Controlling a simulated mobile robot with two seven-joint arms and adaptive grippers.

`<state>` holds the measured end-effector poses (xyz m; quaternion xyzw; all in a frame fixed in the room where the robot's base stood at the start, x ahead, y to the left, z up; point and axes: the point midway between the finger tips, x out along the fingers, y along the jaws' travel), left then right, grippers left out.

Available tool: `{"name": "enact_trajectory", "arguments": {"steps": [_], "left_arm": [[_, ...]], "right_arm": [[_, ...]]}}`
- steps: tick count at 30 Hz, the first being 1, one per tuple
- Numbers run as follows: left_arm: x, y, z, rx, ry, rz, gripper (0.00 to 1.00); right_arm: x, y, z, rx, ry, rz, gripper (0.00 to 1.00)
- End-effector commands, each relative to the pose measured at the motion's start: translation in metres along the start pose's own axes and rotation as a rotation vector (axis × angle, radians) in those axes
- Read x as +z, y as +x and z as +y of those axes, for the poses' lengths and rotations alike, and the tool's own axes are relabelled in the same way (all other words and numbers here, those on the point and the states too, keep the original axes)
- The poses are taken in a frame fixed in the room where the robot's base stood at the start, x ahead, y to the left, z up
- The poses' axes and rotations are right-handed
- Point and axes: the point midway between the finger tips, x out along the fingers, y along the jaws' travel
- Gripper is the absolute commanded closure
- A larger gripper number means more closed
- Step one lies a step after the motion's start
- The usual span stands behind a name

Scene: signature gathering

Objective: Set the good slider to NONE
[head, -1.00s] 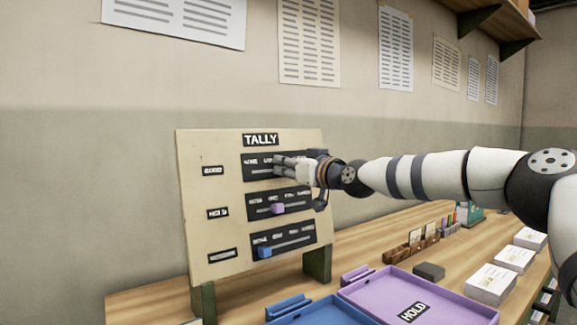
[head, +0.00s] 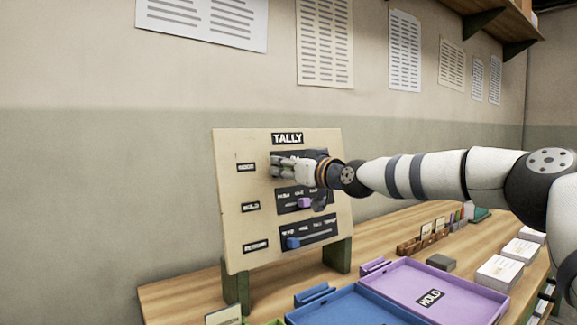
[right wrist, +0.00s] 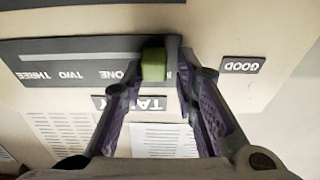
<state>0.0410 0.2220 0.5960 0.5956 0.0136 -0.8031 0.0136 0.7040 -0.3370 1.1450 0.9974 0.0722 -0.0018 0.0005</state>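The tally board (head: 232,220) stands upright on the wooden table, with three slider rows labelled GOOD, HOLD and a third label too small to read. My right gripper (head: 278,167) is at the top row, at its left part, and covers the slider in the head view. In the right wrist view the green good slider knob (right wrist: 154,66) stands between the two apart fingers of my right gripper (right wrist: 156,84), with small gaps seeming to show beside it. The knob is at the NONE end of its slot, beside ONE; the NONE label is mostly hidden. My left gripper is not in view.
The purple knob (head: 305,203) and blue knob (head: 293,243) sit in the lower rows. A blue tray (head: 350,308) and a purple HOLD tray (head: 465,285) lie in front of the board. Card stacks (head: 499,271) stand at the right.

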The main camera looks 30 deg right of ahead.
Motion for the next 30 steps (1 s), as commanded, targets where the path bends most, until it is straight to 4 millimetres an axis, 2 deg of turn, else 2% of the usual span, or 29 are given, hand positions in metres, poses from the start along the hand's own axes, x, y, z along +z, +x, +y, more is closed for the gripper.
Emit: {"name": "enact_trajectory", "arguments": {"steps": [10, 13, 21, 25, 30], "left_arm": [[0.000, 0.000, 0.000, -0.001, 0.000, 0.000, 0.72], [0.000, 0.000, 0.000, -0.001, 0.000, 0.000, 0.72], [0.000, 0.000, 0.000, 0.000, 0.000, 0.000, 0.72], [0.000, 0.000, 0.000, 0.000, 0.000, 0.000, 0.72], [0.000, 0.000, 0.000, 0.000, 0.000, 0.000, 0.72]], "right_arm": [[-0.001, -0.002, 0.002, 0.003, 0.001, 0.002, 0.62], [-0.002, -0.015, 0.001, 0.002, 0.000, 0.004, 0.62], [-0.001, -0.065, 0.000, 0.001, 0.002, 0.002, 0.62], [0.001, -0.074, 0.000, 0.001, 0.001, 0.000, 0.62], [0.001, -0.075, 0.000, 0.001, 0.001, -0.001, 0.62]]}}
